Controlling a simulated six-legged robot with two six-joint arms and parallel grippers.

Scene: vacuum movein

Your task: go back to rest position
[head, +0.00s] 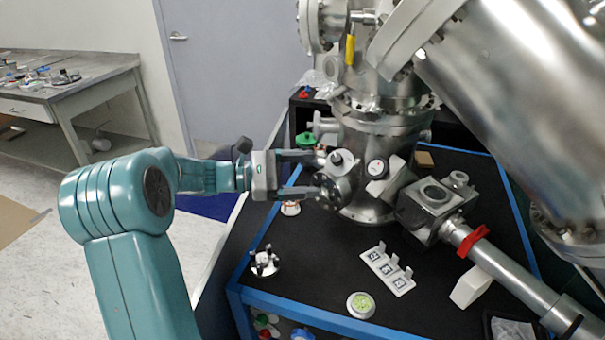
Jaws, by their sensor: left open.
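My left arm comes in from the left, and its gripper (312,174) points right, toward the steel vacuum chamber (370,150). Its two dark fingers are apart, one above the other, near a round flange (335,188) on the chamber's side. Whether the fingertips touch the chamber parts cannot be told from this view. I see nothing clearly held between the fingers. My right gripper is not in view.
A black table (300,272) with blue edges bears the chamber. On it are a small clawed holder (264,262), a white marker plate (388,270) and a round dish (361,305). A large steel cylinder (520,90) fills the upper right. A workbench (70,85) stands far left.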

